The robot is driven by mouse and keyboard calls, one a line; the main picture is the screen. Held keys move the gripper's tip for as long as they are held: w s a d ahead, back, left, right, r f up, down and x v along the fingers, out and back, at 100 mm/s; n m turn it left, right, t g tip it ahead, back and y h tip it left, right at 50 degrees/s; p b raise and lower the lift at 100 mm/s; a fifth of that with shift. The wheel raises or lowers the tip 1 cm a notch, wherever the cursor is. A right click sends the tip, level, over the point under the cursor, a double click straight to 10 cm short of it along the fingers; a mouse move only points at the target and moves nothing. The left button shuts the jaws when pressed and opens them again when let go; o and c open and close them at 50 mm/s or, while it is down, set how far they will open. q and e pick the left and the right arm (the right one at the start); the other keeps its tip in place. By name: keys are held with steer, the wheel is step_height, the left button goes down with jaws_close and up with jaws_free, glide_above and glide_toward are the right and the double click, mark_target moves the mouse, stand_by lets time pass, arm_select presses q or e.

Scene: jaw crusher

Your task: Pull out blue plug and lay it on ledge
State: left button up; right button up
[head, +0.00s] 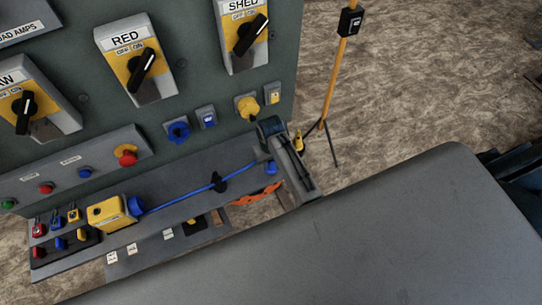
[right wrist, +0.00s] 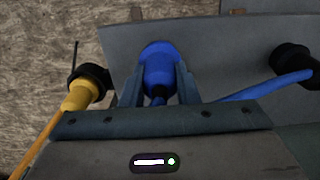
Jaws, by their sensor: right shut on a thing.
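The blue plug (right wrist: 160,68) sits between the two fingers of my right gripper (right wrist: 158,88), which is shut on it. Its front end faces a grey surface; I cannot tell whether it is seated in a socket. In the head view the plug (head: 270,168) shows as a small blue piece beside my right gripper (head: 268,157), at the right end of the grey ledge (head: 185,207). A blue cable (head: 190,193) runs left from it, through a black clip (head: 219,183), to a blue connector on a yellow box (head: 108,213). My left gripper is not in view.
The grey control panel (head: 195,90) with rotary switches rises behind the ledge. A yellow plug (right wrist: 78,96) with a black collar is left of my right gripper. A yellow stand (head: 333,85) is beyond the panel. Small coloured padlocks (head: 57,223) crowd the ledge's left end.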

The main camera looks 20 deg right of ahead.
steer(key=shift+a+f, duration=0.1)
steer(key=shift+f, duration=0.35)
steer(key=shift+f, duration=0.55)
steer(key=o, duration=0.9)
steer(key=shift+r, duration=0.15)
